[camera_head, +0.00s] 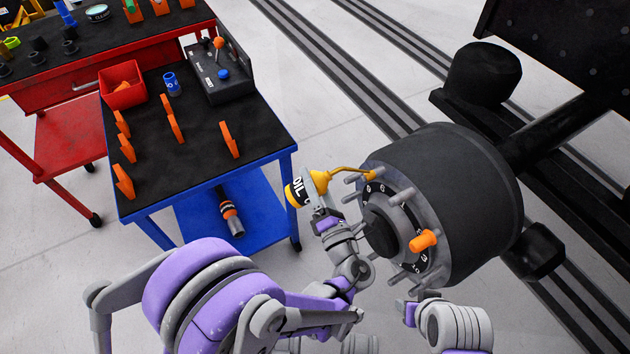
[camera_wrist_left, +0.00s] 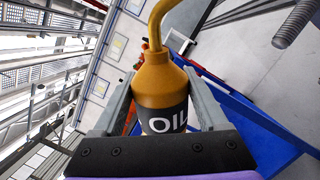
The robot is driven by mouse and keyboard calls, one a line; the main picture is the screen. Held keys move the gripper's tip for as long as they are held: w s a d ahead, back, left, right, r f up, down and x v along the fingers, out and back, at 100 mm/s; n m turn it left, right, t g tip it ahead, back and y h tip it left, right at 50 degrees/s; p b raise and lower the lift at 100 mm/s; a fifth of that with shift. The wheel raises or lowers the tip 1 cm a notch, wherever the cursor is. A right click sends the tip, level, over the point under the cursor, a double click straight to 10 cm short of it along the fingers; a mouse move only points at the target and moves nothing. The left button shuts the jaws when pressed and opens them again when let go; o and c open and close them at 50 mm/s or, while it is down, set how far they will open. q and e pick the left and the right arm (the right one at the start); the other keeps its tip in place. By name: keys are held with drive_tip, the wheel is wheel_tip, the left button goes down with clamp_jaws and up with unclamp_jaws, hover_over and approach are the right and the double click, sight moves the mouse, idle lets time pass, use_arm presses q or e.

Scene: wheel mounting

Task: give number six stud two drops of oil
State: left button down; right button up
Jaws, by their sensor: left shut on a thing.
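My left gripper (camera_head: 322,208) is shut on the yellow oil can (camera_head: 297,192), which has a black band lettered OIL. In the left wrist view the can (camera_wrist_left: 162,85) sits between both fingers, and its bent spout runs up out of the frame. In the head view the spout tip is by the upper studs of the wheel hub (camera_head: 412,232); I cannot tell whether it touches one. The hub face has a ring of grey studs and small white numbers, mostly too small to read surely. An orange piece (camera_head: 423,241) sits on one stud. My right gripper (camera_head: 420,306) is below the hub, its opening unclear.
A blue cart (camera_head: 285,160) at left carries orange clips, a red bin (camera_head: 122,86), a blue cup (camera_head: 172,84) and a dark toolbox (camera_head: 220,75). A red workbench (camera_head: 50,95) stands behind. The drum (camera_head: 475,205) and axle fill the right.

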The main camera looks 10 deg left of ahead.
sight(315, 176)
use_arm(q)
drive_tip(key=shift+r, duration=0.1)
wheel_tip(315, 176, up, 5)
drive_tip(key=p, duration=0.4)
idle(0.5)
